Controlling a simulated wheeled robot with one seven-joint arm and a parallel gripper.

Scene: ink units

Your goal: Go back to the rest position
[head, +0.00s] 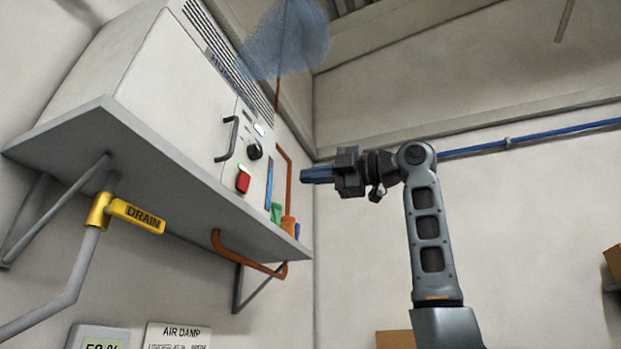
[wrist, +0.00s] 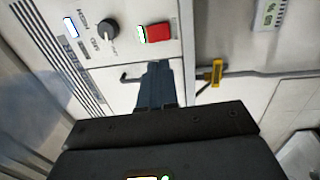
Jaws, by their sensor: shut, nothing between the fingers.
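My gripper (head: 304,175) shows in the head view at the end of my raised arm, pointing left toward the white unit on the shelf. Its blue fingers are shut with nothing between them. They appear apart from the unit, with a gap to its front. In the wrist view my gripper (wrist: 157,66) shows its closed fingers at the middle, in front of the unit's panel. The white unit (head: 175,75) has a dark door handle (head: 228,139), a black knob (head: 255,149) and a red switch (head: 243,181). The red switch shows in the wrist view (wrist: 158,33) with a green light beside it.
A grey shelf (head: 120,160) carries the unit. A yellow drain handle (head: 136,215) sits on a pipe below it. An orange pipe (head: 245,262) runs under the shelf. A blue translucent shape (head: 287,40) hangs above. The space right of my arm is open up to boxes at the edge.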

